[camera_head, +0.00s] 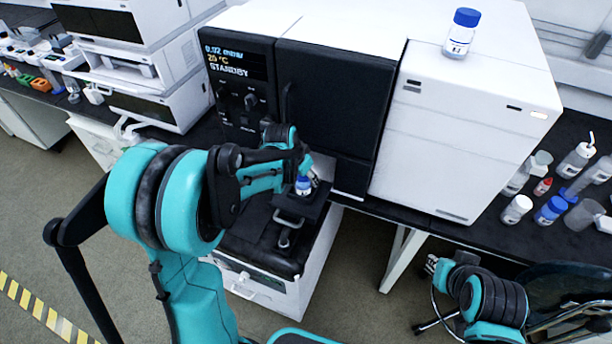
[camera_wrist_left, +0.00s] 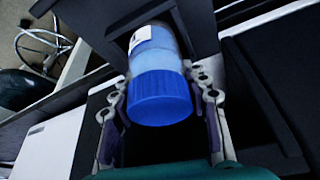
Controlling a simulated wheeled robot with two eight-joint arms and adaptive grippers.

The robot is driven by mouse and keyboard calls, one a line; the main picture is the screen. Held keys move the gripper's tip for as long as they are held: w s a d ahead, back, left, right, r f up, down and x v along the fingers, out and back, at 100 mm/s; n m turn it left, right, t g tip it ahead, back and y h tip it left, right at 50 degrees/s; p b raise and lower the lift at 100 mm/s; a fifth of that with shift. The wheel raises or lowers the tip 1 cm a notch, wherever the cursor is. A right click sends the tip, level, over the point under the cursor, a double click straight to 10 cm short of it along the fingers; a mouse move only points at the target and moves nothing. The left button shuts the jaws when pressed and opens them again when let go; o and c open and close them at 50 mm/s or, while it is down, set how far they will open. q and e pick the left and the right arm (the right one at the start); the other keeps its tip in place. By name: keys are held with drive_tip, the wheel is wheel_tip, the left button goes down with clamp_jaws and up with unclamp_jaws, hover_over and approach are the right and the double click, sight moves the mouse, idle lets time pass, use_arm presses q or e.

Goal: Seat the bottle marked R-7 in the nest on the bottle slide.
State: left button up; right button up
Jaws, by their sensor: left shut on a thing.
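A small bottle with a blue cap (camera_head: 303,184) is at the dark bottle slide (camera_head: 312,214) below the instrument's black front. In the left wrist view the blue cap (camera_wrist_left: 160,97) faces the camera and sits between both fingers of my left gripper (camera_wrist_left: 160,105). My left gripper is shut on this bottle. Only an edge of its white label shows, so its marking cannot be read. The nest is hidden by the bottle and gripper; I cannot tell whether the bottle is seated. My right gripper (camera_head: 431,265) is at the lower right, small and apart from the bottle.
Another blue-capped bottle (camera_head: 459,36) stands upright on top of the white instrument (camera_head: 465,120). Several bottles, including a blue-capped one (camera_head: 551,210), stand on the dark bench at right. The open drawer (camera_head: 265,290) juts out below the slide. A chair is at lower right.

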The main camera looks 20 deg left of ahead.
use_arm(q)
drive_tip(key=shift+f, duration=0.2)
drive_tip(key=o, duration=1.4)
drive_tip(key=shift+r, duration=0.1)
drive_tip(key=v, duration=1.2)
drive_tip(key=shift+s, duration=0.1)
drive_tip(key=s+d+n+t, duration=0.1)
drive_tip(key=s+n, duration=0.1)
drive_tip(key=s, duration=0.6)
drive_tip(key=s+d+f+n+t+y, duration=0.1)
drive_tip(key=s+d+t, duration=0.1)
drive_tip(key=s, duration=0.7)
drive_tip(key=shift+s+n, duration=0.3)
drive_tip(key=shift+n, duration=0.1)
